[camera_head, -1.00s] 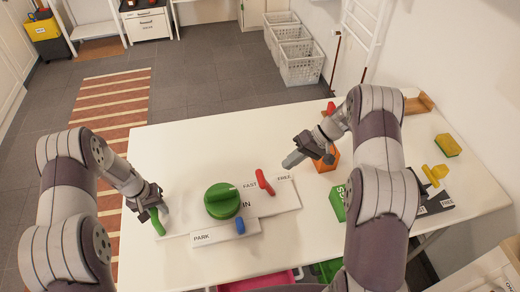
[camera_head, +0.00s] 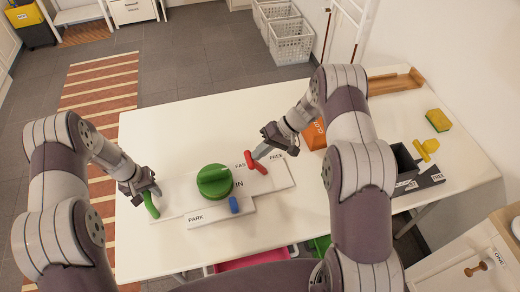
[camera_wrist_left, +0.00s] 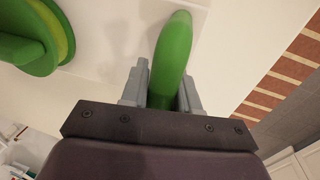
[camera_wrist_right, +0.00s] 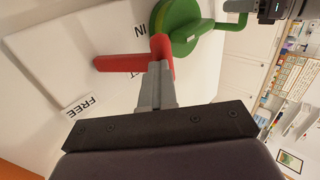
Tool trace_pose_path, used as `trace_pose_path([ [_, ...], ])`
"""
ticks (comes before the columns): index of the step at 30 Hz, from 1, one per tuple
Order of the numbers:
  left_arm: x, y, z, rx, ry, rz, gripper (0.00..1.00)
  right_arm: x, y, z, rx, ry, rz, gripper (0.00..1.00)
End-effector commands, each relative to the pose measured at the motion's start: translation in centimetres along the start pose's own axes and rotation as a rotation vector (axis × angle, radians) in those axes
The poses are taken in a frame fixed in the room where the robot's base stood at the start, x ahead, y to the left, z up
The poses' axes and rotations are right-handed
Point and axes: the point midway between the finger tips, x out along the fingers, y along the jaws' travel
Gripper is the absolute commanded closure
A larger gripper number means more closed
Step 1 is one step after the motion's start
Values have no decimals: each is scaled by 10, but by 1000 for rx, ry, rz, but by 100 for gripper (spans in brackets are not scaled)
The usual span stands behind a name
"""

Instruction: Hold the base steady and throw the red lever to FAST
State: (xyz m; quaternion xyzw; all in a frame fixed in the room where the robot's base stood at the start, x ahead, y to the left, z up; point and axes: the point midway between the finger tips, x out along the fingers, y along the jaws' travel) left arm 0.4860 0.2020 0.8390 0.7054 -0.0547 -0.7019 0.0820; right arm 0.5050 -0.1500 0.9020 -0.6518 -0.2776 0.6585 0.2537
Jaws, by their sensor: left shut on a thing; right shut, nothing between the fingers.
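The white base board (camera_head: 275,180) lies on the table and carries a large green knob (camera_head: 214,180), a blue peg (camera_head: 234,205) and the red lever (camera_head: 256,163). Labels on it read FAST, FREE, IN and PARK. My left gripper (camera_head: 147,195) is shut on the green handle (camera_head: 152,207) at the board's left end; the handle stands between its fingers in the left wrist view (camera_wrist_left: 172,60). My right gripper (camera_head: 262,152) is shut and empty. Its fingertips are right at the red lever, which also shows in the right wrist view (camera_wrist_right: 160,52); I cannot tell whether they touch.
A dark tray (camera_head: 405,165), a yellow sponge (camera_head: 438,120) and a wooden tray (camera_head: 397,82) lie on the right. The back left of the table (camera_head: 180,125) is clear.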

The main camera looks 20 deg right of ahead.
Motion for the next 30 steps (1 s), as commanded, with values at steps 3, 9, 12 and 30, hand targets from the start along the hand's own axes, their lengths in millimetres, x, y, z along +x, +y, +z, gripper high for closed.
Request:
trace_pose_path([
  [3,2,2,2,2,-6,2,100,11,-7,2,2,-8,-7,100],
  [9,2,4,2,4,-8,5,100,13,-8,4,4,-14,-12,100],
  [12,2,4,2,3,-8,5,100,10,-7,4,5,-13,-13,100],
  [30,2,2,2,1,-6,3,100,-125,-4,-2,-1,8,3,100],
])
